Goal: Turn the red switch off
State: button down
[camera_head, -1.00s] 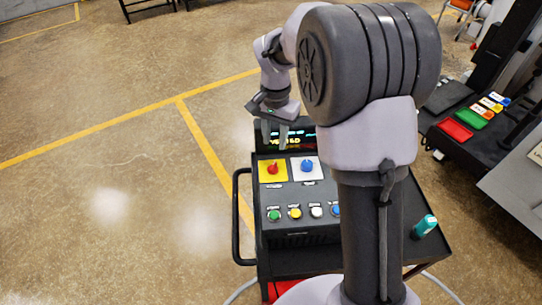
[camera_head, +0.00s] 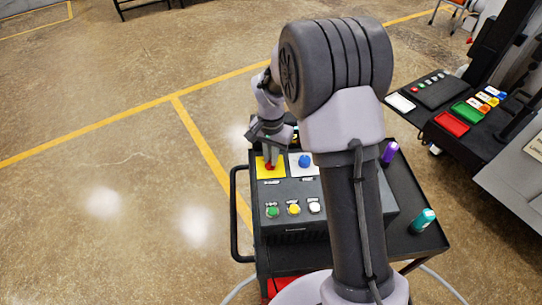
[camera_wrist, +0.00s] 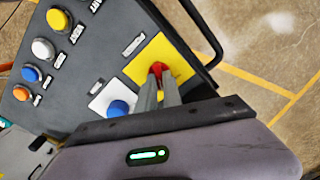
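The red switch (camera_head: 269,167) is a knob on a yellow square plate (camera_head: 279,173) on the sloped control box on the cart. My gripper (camera_head: 271,160) points down at it from above, and its fingers look close together. In the wrist view the red switch (camera_wrist: 157,68) shows between the two fingertips (camera_wrist: 159,80), which appear shut on it. The fingers hide part of the knob, and its exact angle is hard to read.
A blue knob (camera_head: 304,160) on a white plate is just right of the red switch. Green (camera_head: 272,211), yellow (camera_head: 293,209) and white (camera_head: 314,207) buttons line the front. A purple bottle (camera_head: 390,152) and a teal bottle (camera_head: 423,220) stand on the cart's right side.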

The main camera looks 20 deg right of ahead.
dwell(0.4)
jog(key=n, duration=0.5)
jog(key=shift+w+a+n, duration=0.1)
jog(key=shift+a+n, duration=0.05)
jog(key=shift+n, duration=0.15)
jog(key=n, duration=0.6)
jog(key=shift+a+r+p, duration=0.1)
jog(key=shift+a+p, duration=0.05)
jog(key=shift+p, duration=0.15)
jog(key=shift+n, duration=0.3)
jog(key=c, duration=1.5)
grip_release()
notch_tip(320, 180, up, 17)
jog(key=p, duration=0.1)
jog(key=shift+r, duration=0.15)
